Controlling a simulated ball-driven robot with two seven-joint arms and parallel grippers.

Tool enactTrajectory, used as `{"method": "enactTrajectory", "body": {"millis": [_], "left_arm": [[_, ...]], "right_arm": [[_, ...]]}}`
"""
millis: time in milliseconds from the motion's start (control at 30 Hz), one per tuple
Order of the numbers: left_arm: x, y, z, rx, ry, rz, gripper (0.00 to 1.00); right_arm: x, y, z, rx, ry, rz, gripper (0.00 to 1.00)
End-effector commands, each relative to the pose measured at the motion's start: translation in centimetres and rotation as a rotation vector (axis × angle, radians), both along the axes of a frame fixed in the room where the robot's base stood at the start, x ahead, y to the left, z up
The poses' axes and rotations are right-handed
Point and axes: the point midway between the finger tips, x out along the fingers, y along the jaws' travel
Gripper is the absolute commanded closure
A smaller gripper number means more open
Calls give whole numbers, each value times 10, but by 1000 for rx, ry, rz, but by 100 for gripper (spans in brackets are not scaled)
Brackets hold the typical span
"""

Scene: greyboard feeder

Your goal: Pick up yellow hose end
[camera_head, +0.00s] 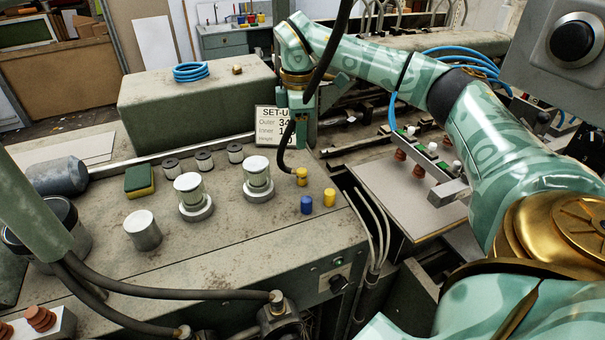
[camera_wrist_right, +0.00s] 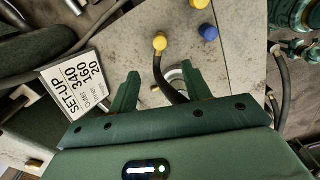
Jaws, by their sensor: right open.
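The yellow hose end (camera_head: 300,176) sits on the worn grey bench top near its right edge, at the tip of a black hose. In the right wrist view the yellow hose end (camera_wrist_right: 160,42) lies beyond the fingertips. My right gripper (camera_head: 300,133) is above and behind it, in front of the set-up sign. In the wrist view the right gripper's green fingers (camera_wrist_right: 160,69) are spread, with the black hose (camera_wrist_right: 168,85) showing between them. They appear apart from the yellow end. My left gripper is not in view.
A blue cap (camera_head: 306,204) and a yellow cap (camera_head: 329,197) stand close in front of the hose end. The set-up sign (camera_head: 271,127) is beside the gripper. Metal posts (camera_head: 258,178), a sponge (camera_head: 139,181) and small rollers (camera_head: 204,160) stand to the left.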

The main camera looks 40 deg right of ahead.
Motion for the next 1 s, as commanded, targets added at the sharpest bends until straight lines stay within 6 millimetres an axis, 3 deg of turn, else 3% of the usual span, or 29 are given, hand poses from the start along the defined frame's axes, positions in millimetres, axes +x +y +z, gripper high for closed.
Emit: {"method": "enactTrajectory", "body": {"millis": [100, 200, 467, 700, 967, 1000], "left_arm": [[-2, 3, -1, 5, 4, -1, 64], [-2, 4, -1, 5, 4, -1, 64], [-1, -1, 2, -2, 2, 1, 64], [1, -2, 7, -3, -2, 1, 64], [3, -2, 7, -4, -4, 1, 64], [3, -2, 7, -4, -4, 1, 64]], "right_arm": [[-1, 0, -30, 1, 4, 0, 52], [-1, 0, -47, 2, 3, 0, 52], [-2, -1, -70, 1, 2, 0, 52], [-5, -2, -107, 1, 2, 0, 52], [-5, -2, -112, 2, -1, 0, 52], [-5, -3, -112, 2, -1, 0, 57]]}}
